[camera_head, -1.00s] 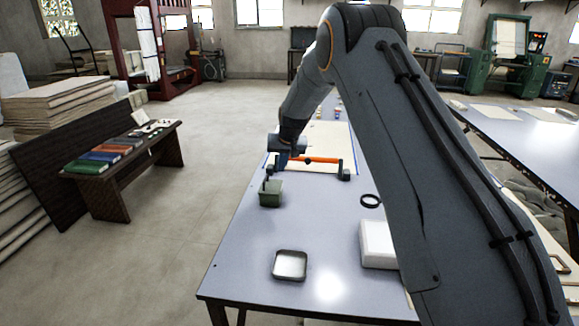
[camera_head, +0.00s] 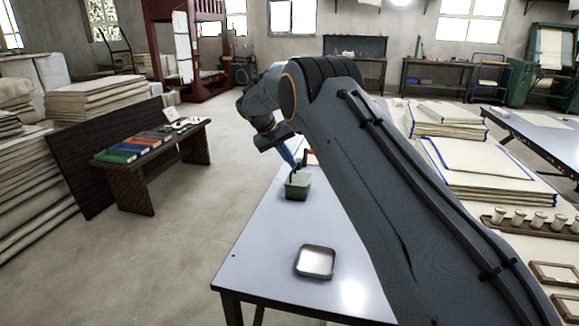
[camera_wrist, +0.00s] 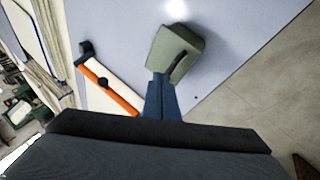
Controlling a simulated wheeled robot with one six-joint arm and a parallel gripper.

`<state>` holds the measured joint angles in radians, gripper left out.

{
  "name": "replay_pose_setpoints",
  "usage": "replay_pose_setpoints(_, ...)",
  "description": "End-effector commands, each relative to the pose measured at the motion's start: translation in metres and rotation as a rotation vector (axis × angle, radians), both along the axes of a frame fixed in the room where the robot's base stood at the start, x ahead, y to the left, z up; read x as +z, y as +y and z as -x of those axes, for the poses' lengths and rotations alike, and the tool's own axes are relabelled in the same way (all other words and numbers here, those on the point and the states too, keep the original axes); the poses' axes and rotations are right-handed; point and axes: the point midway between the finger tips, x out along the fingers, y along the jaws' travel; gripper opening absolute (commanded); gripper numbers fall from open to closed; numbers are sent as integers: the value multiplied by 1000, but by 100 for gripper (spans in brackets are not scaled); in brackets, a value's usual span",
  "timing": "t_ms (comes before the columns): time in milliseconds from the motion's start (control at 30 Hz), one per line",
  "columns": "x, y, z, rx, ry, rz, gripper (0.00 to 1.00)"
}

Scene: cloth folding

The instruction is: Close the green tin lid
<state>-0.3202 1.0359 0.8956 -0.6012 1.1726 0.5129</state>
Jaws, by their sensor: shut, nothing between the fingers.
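The green tin (camera_head: 297,187) stands on the grey-white table near its left edge in the head view. It also shows in the wrist view (camera_wrist: 172,48), with a dark narrow strip or gap along one side. I cannot tell how far its lid is open. My gripper (camera_head: 294,168) has blue fingers that reach down at the tin's back rim in the head view. In the wrist view my gripper (camera_wrist: 162,80) is shut and empty, its tips right beside the tin. Whether they touch it is unclear.
A shallow metal tin (camera_head: 316,262) lies nearer on the table (camera_head: 262,262). An orange bar with dark ends (camera_wrist: 112,88) lies left of the fingers in the wrist view. My arm hides the table's right side. The table's near left part is clear.

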Motion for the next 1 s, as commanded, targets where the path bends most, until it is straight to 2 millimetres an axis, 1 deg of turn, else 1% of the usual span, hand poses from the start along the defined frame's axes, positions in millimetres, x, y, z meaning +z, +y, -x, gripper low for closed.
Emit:
replay_pose_setpoints(33,-5,1,-2,-2,-1,-1,0)
replay_pose_setpoints(300,-11,7,-4,-3,-1,-3,0)
replay_pose_setpoints(1000,-17,9,-2,-4,6,-4,0)
